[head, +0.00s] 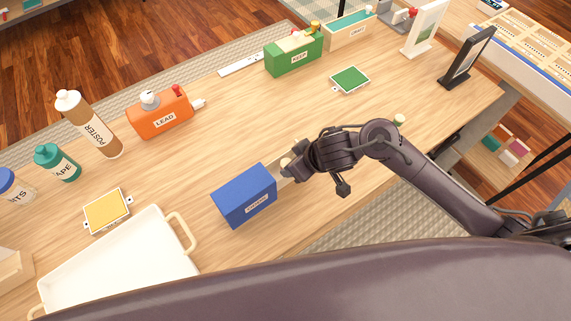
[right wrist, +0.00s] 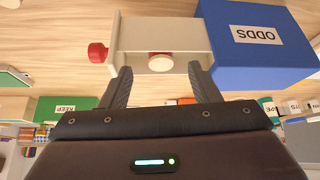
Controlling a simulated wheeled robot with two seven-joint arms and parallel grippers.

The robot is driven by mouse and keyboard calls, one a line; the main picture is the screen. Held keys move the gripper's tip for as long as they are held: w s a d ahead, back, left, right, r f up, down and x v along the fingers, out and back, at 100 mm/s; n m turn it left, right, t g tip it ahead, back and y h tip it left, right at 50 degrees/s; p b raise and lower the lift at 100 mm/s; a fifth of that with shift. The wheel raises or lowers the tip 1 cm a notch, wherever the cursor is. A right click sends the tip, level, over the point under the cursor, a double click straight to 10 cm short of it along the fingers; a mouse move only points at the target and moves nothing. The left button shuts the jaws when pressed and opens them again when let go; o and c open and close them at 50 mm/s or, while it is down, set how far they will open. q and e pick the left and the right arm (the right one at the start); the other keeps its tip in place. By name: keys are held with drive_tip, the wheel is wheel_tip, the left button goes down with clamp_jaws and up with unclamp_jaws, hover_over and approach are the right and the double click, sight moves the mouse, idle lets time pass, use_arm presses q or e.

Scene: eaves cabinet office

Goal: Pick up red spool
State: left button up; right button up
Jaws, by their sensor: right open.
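In the right wrist view my right gripper (right wrist: 160,72) is open, with one finger to each side of the spool. Whether the fingers touch the spool or drawer is unclear. My left gripper is not in view.
A red knob (right wrist: 97,52) sits at the drawer's outer end. A white tray (head: 120,262) and a yellow pad (head: 107,210) lie to the left. An orange LEAD box (head: 160,115) and green KEEP box (head: 294,54) stand farther back. The tabletop between them is mostly clear.

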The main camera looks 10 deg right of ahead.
drive_tip(key=x, duration=0.5)
drive_tip(key=shift+w+a+r+b, duration=0.1)
drive_tip(key=shift+w+a+b, duration=0.05)
drive_tip(key=shift+b, duration=0.2)
drive_tip(key=c, duration=1.1)
drive_tip(key=shift+o, duration=0.2)
drive_tip(key=shift+r, duration=0.2)
